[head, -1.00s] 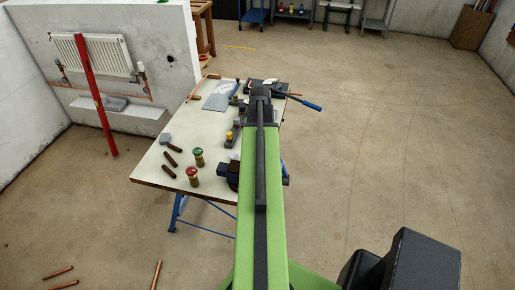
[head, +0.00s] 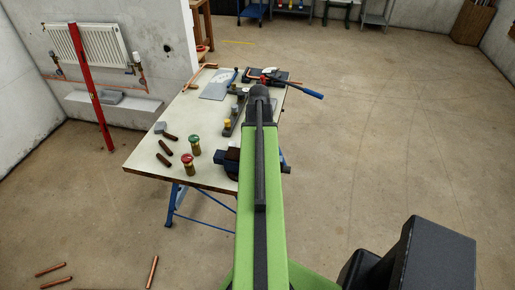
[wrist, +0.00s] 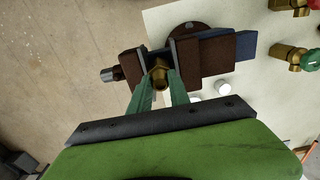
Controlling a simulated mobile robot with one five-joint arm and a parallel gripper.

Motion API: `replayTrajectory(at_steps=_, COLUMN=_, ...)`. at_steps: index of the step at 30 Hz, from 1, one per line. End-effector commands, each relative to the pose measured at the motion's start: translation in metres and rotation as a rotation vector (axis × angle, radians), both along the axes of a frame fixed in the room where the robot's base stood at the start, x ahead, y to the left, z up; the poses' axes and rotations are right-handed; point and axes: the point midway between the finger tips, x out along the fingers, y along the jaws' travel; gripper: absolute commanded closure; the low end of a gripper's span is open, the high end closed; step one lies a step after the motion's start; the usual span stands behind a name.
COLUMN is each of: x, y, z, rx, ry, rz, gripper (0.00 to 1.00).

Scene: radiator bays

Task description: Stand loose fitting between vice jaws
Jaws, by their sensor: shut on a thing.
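In the wrist view my gripper (wrist: 160,78) has its two green fingers shut on a brass fitting (wrist: 158,69). The fitting's upper part shows between the fingertips and sits in the gap between the vice's two jaws. The vice (wrist: 217,52) has dark brown jaw blocks, grey jaw faces and a blue body. I cannot tell whether the fitting touches the jaws or rests on anything below. In the head view the vice (head: 228,163) is at the bench's right edge, partly hidden by my arm. The gripper and fitting are hidden there.
Copper pipes (head: 152,272) lie on the floor.

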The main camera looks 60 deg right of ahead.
Motion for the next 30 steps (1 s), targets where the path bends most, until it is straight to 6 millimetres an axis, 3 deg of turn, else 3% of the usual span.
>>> replayTrajectory(at_steps=7, x=0.0, y=0.0, z=0.0, rx=0.0, ry=0.0, rz=0.001, gripper=1.0)
replayTrajectory(at_steps=8, x=0.0, y=0.0, z=0.0, rx=0.0, ry=0.0, rz=0.001, gripper=0.76)
replayTrajectory(at_steps=14, x=0.001, y=0.0, z=-0.001, rx=0.0, ry=0.0, rz=0.001, gripper=0.52)
replayTrajectory(at_steps=24, x=0.001, y=0.001, z=0.002, rx=0.0, ry=0.0, rz=0.001, gripper=0.52)
replayTrajectory(at_steps=30, x=0.0, y=0.001, z=0.024, rx=0.0, ry=0.0, rz=0.001, gripper=0.52)
